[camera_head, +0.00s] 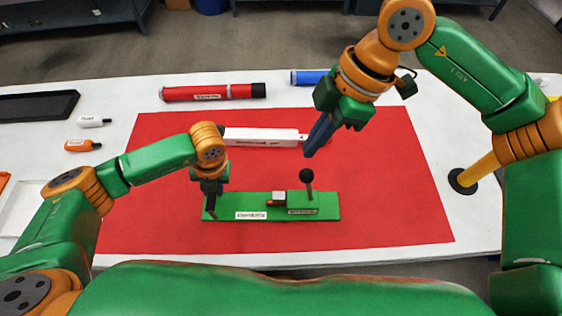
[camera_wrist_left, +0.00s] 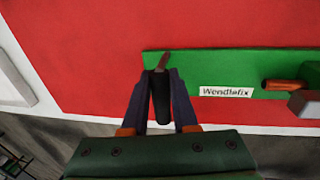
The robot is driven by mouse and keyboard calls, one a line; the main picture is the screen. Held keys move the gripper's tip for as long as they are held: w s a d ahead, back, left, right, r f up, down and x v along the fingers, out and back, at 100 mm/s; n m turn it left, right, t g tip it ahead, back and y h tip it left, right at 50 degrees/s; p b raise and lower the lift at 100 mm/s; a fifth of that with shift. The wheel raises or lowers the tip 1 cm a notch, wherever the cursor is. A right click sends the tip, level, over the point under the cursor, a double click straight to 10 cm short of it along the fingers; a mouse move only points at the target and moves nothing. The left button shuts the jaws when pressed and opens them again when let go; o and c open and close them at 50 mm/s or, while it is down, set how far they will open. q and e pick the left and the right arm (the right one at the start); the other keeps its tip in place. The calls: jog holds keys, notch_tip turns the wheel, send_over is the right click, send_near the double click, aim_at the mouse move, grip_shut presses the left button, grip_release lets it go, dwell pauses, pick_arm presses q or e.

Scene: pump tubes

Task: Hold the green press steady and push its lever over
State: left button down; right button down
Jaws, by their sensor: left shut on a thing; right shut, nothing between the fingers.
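The green press (camera_head: 325,205) lies flat on the red mat (camera_head: 400,215). It has a white label, a small block on its middle and a lever (camera_head: 308,188) with a black ball knob standing up, looking close to upright. My left gripper (camera_head: 210,203) is at the press's left end, shut on a dark upright handle (camera_wrist_left: 161,95) there; the left wrist view shows the handle between the fingers. My right gripper (camera_head: 308,153) is shut and empty, its fingers pointing down above the knob in the picture; I cannot tell the exact gap. The lever is not in the left wrist view.
Behind the press lie a white labelled box (camera_head: 260,137), a red tube (camera_head: 213,92) and a blue tube (camera_head: 308,77). Small white and orange bottles (camera_head: 82,145) and a black tray (camera_head: 38,105) are at the left. The mat right of the press is clear.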

pick_arm(q)
jog(key=shift+a, duration=0.2)
pick_arm(e)
jog(key=a, duration=0.2)
jog(key=s+a+h, duration=0.1)
jog(key=a+h, duration=0.1)
jog(key=a, duration=0.1)
jog(key=shift+s+a+r+n, duration=0.15)
jog(key=shift+s+a+n, duration=0.15)
jog(key=shift+n, duration=0.1)
pick_arm(q)
jog(key=shift+d, duration=0.1)
pick_arm(e)
notch_tip(320, 180, down, 9)
jog(key=d, duration=0.2)
jog(key=shift+w+d, duration=0.2)
jog(key=shift+d, duration=0.1)
